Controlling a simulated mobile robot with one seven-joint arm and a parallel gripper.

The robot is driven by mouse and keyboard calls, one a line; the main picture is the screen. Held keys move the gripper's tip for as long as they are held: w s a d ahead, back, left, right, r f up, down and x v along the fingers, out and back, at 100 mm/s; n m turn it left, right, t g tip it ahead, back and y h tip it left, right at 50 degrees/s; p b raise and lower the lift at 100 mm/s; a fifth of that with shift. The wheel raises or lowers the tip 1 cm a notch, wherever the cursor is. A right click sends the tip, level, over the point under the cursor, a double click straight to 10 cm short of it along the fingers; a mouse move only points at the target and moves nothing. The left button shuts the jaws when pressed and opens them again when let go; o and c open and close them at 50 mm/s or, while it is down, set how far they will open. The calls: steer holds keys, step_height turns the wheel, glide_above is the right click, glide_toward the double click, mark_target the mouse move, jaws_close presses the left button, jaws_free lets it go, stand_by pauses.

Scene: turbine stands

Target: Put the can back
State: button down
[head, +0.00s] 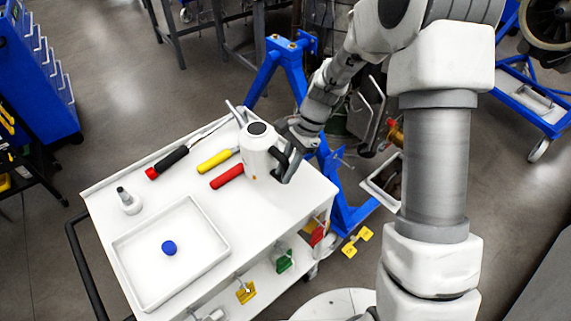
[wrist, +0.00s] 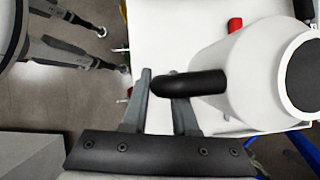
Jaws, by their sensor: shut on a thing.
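The can (head: 257,158) is a white, jug-like container with a dark round top and a black side handle. It is upright at the right back part of the white cart's top (head: 283,212). I cannot tell if its base touches the surface. My gripper (head: 287,163) is at its right side, shut on the handle. In the wrist view the white can (wrist: 250,75) fills the right side, and its black handle (wrist: 200,82) passes between the two grey fingers of my gripper (wrist: 163,88).
A white tray (head: 207,216) with a blue cap (head: 169,248) lies front left on the cart. Red (head: 228,176) and yellow (head: 214,161) handled tools lie left of the can. A blue stand (head: 335,175) is close behind the cart's right edge.

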steer(key=shift+f+b, duration=2.9)
steer(key=shift+f, duration=1.45)
steer(key=shift+c, duration=2.2)
jaws_free()
steer(key=shift+r, duration=0.1)
steer(key=p+v, duration=0.5)
steer(key=v, duration=0.2)
